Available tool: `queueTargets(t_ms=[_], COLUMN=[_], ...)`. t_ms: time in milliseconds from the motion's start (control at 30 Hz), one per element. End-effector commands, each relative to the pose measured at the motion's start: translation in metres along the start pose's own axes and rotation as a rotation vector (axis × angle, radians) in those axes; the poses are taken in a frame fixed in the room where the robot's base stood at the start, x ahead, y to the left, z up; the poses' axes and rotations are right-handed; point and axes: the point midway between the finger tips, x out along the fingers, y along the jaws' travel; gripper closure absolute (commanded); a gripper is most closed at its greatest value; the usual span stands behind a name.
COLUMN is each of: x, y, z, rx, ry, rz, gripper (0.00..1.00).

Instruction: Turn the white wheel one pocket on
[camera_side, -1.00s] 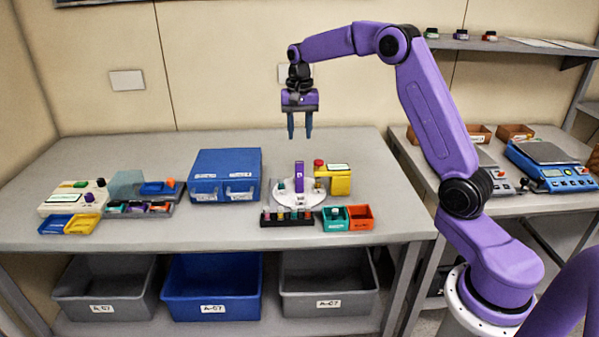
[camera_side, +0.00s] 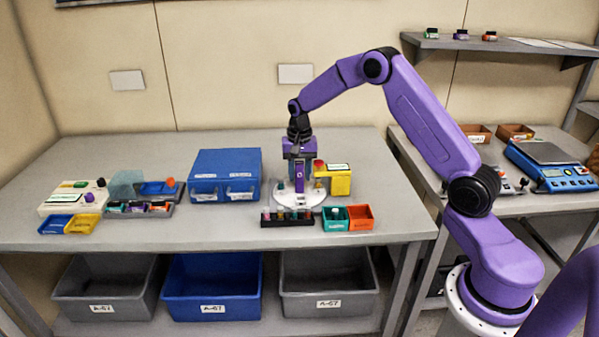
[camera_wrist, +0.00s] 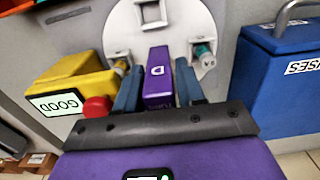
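The white wheel (camera_side: 312,198) lies flat on the bench, and part of it fills the top of the wrist view (camera_wrist: 180,22). A teal-capped vial (camera_wrist: 204,50) sits in a wheel pocket at right. Another small item (camera_wrist: 121,66) sits at left, by the yellow box. In the side view the gripper hides part of the wheel.
A yellow box (camera_side: 340,181) with a red button (camera_wrist: 96,106) and a "GOOD" display stands close beside the wheel. A blue case (camera_side: 225,174) stands to the left. A dark vial rack (camera_side: 287,219), a teal bin (camera_side: 335,224) and an orange bin (camera_side: 360,223) lie in front.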

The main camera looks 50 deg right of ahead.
Motion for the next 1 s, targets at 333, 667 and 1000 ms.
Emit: queueTargets(t_ms=[333, 667, 1000], x=[-0.0003, -0.0006, -0.0013], y=[0.0001, 0.0004, 0.0000], z=[-0.0001, -0.0003, -0.0003], rx=[0.000, 0.021, 0.138], ry=[0.000, 0.000, 0.000], rz=[0.000, 0.000, -0.001], gripper=[1.00, 1.00, 1.00])
